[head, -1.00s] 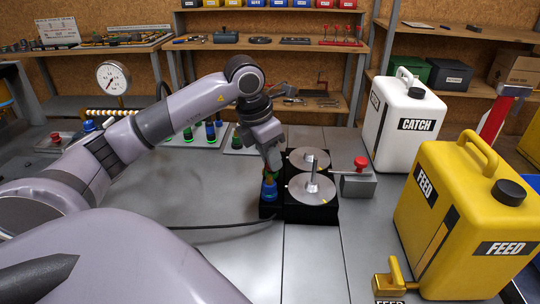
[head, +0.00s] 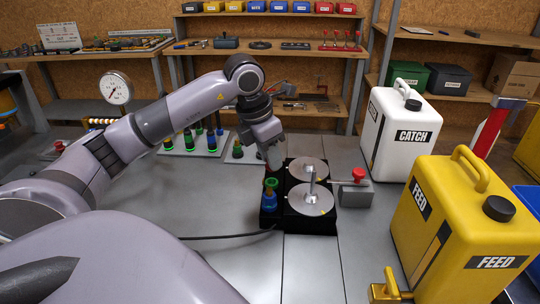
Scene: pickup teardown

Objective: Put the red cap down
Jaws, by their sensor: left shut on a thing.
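My left gripper (head: 271,164) points down above the left side of a black block (head: 310,221) on the grey bench. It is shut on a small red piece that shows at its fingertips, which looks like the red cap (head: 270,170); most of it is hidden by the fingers. Just below and in front, a blue and green fitting (head: 269,197) stands upright on the block's left side. I cannot tell whether the cap touches anything beneath it. My right gripper is not in view.
Two metal discs (head: 308,199) lie on the block. A grey box with a red knob (head: 358,175) is right of it. A white CATCH can (head: 398,140) and yellow FEED can (head: 465,220) stand at right. Lit coloured fittings (head: 192,142) stand behind.

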